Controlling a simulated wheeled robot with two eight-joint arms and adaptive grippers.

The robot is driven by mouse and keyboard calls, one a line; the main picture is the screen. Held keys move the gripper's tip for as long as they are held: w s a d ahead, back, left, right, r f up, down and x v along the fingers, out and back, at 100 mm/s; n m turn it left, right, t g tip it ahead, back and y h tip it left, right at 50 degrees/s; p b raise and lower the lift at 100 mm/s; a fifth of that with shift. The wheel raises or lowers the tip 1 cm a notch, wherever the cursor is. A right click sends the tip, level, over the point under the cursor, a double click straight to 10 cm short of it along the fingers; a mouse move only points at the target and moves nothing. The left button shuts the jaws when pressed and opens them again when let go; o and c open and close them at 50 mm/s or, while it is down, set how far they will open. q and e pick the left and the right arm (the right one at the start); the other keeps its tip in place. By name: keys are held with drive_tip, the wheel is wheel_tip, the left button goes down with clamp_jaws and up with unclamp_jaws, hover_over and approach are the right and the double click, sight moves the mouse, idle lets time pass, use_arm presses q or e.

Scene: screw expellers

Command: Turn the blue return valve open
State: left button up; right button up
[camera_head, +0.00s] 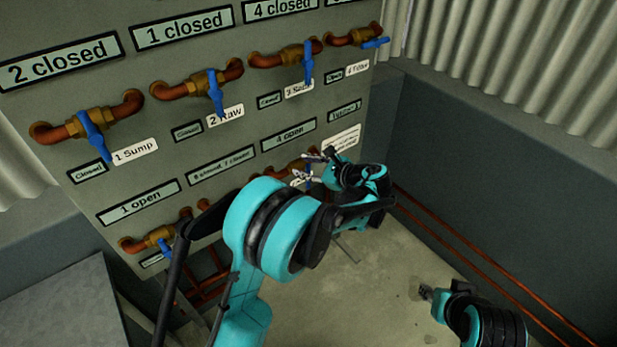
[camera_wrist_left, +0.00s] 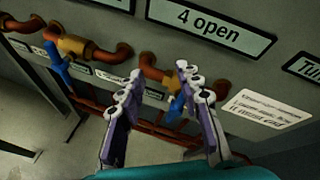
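My left gripper (camera_head: 310,168) is open in front of the lower-row valve at the right of the panel. In the left wrist view its two fingers (camera_wrist_left: 158,75) stand apart. That valve's orange pipe (camera_wrist_left: 152,70) shows between them, and its blue handle (camera_wrist_left: 177,107) hangs down close beside the right finger, partly hidden by it. I cannot tell whether they touch. In the head view the blue handle (camera_head: 308,174) is mostly covered by the gripper. No readable label names the return valve. My right gripper (camera_head: 427,292) is low at the right, away from the panel; its opening is unclear.
Upper-row blue-handled valves include the sump valve (camera_head: 94,133) and raw valve (camera_head: 215,92). Another lower-row valve (camera_head: 158,240) is at the left. A sign reading "4 open" (camera_wrist_left: 208,25) is above the valve at my gripper. Orange pipes (camera_head: 480,255) run along the right wall.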

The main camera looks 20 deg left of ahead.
use_arm(q)
drive_tip(key=w+d+f+m+y+b, duration=0.2)
drive_tip(key=w+d+f+m+y, duration=0.15)
drive_tip(key=d+f, duration=0.35)
drive_tip(key=shift+m+t+y, duration=0.35)
drive_tip(key=shift+t+y, duration=0.05)
drive_tip(key=shift+y, duration=0.05)
drive_tip(key=x, duration=0.2)
drive_tip(key=b+x, duration=0.1)
drive_tip(key=x, duration=0.2)
drive_tip(key=f+b+x, duration=0.1)
drive_tip(key=x, duration=0.2)
drive_tip(key=shift+s+a+f, duration=0.1)
drive_tip(key=shift+s+a, duration=0.1)
drive_tip(key=shift+s, duration=0.15)
clamp_jaws()
